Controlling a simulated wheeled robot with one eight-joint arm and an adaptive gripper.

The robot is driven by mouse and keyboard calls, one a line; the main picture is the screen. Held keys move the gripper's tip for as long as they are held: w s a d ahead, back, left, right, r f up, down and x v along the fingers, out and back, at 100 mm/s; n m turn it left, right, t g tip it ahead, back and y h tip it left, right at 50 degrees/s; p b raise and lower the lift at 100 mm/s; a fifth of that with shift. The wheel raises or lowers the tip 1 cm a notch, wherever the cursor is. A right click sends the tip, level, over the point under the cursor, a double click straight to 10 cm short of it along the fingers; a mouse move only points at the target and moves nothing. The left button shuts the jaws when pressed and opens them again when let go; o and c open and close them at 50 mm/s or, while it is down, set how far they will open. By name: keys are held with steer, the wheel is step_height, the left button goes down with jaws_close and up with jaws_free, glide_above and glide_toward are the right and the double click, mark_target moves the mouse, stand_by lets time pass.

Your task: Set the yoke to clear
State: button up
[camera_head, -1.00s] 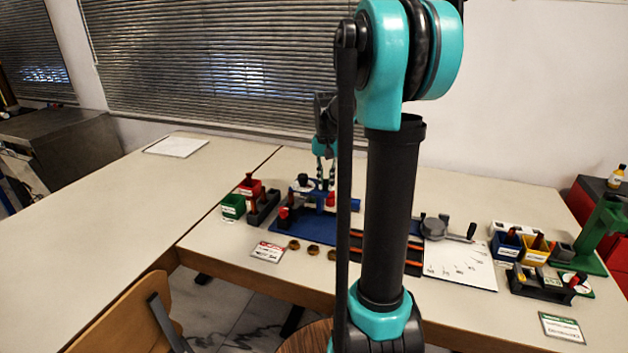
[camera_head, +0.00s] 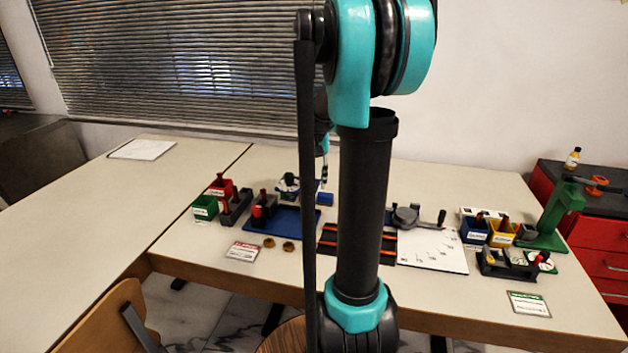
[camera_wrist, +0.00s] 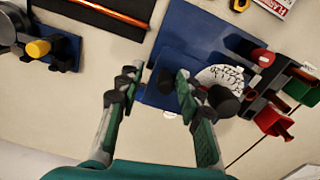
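The blue rig plate (camera_head: 290,222) lies on the table, left of my upright arm. It carries a white dial (camera_head: 289,184) with a dark knob and a black block with a red knob (camera_head: 257,212). In the wrist view the white dial (camera_wrist: 222,74), its black knob (camera_wrist: 222,101) and a red knob (camera_wrist: 263,57) are right of my gripper. I cannot tell which part is the yoke. My gripper (camera_wrist: 155,85) is open, its two fingers apart with blue surface (camera_wrist: 150,84) and bare table between them in the picture. In the head view my arm hides most of it.
Green bin (camera_head: 204,207) and red bin (camera_head: 221,189) stand left of the rig. A grey disc fixture (camera_head: 407,214), a white sheet (camera_head: 432,250), blue bin (camera_head: 474,230), yellow bin (camera_head: 502,232) and green stand (camera_head: 555,214) are to the right. The left table is mostly clear.

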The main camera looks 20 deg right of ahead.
steer(key=shift+r, duration=0.15)
step_height(320, 180, up, 12)
stand_by(0.5)
steer(key=shift+f, duration=0.25)
steer(key=s+a+f+n+t, duration=0.1)
steer(key=s+a+f, duration=0.2)
steer(key=s+f, duration=0.3)
steer(key=s+a+f+n+t, duration=0.1)
steer(key=s+a+f+n, duration=0.1)
steer(key=s+a+f, duration=0.2)
steer(key=s+a+f+n+t, duration=0.2)
steer(key=s+a+f, duration=0.1)
steer(key=s+f, duration=0.7)
step_height(320, 180, down, 3)
steer(key=shift+a+f, duration=0.15)
steer(key=shift+f, duration=0.05)
stand_by(0.7)
